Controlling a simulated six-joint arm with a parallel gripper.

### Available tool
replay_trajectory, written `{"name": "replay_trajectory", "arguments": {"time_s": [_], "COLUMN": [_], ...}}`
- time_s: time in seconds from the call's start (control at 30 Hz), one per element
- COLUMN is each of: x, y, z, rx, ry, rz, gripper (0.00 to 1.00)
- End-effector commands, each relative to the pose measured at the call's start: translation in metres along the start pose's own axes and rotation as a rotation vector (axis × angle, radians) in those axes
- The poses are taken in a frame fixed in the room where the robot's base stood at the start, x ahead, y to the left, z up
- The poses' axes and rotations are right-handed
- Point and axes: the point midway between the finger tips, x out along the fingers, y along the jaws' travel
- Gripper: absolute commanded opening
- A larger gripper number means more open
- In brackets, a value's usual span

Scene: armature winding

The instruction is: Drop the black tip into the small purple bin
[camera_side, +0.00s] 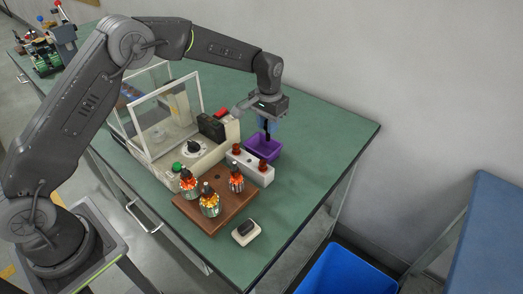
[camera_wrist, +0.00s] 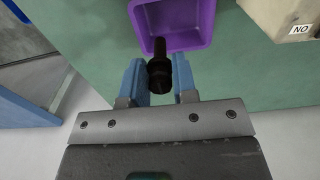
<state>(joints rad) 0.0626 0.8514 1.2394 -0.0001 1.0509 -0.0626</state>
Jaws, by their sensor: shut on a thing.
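The black tip (camera_wrist: 158,68) is held between the blue fingers of my gripper (camera_wrist: 159,80) in the wrist view, with its narrow end pointing toward the purple bin. The small purple bin (camera_wrist: 205,12) is open-topped and appears just beyond the fingers. In the side view my gripper (camera_side: 267,128) is over the purple bin (camera_side: 263,147), with the fingers pointing down and the dark tip (camera_side: 267,136) partly visible between them. The tip's lower end overlaps the bin's opening in the picture; I cannot tell its exact height.
A wooden board (camera_side: 190,208) bears several wound armatures. A clear-walled machine (camera_side: 160,140) stands left. A white switch (camera_side: 246,232) lies near the front. The table's right side is clear.

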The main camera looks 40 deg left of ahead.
Motion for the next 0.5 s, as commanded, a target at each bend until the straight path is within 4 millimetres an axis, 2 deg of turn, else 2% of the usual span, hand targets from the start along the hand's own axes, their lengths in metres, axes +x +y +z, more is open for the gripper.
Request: {"name": "replay_trajectory", "arguments": {"time_s": [0.5], "x": [0.051], "y": [0.000], "z": [0.000], "rx": [0.000], "ry": [-0.001], "rz": [0.000], "gripper": [0.05]}}
